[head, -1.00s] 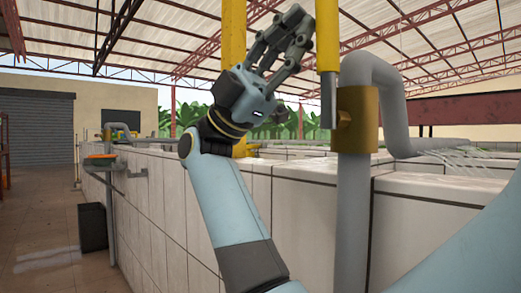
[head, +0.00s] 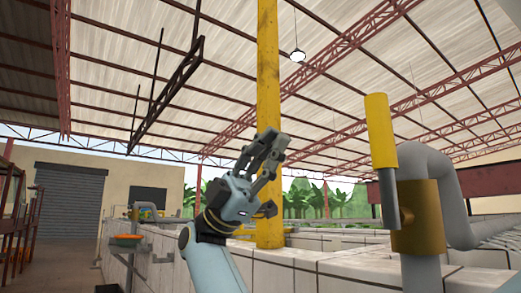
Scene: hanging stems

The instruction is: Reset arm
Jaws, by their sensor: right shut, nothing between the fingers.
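My right gripper (head: 268,152), grey-fingered on a light blue wrist, is near the middle of the head view. It points up and to the right, in front of a yellow post. It is shut and empty. Its light blue arm comes up from the bottom edge. A thick grey pipe (head: 422,272) with a brass-coloured valve body (head: 416,220) stands to its right. A yellow handle (head: 380,130) rises upright from the valve. The gripper appears clear of the handle and pipe. My left gripper is not in view.
Tiled tank walls (head: 345,272) run behind the arm and pipe. The yellow post (head: 268,80) rises to the roof. An orange dish (head: 126,240) sits at the left on the wall side. Open floor (head: 60,272) lies at lower left.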

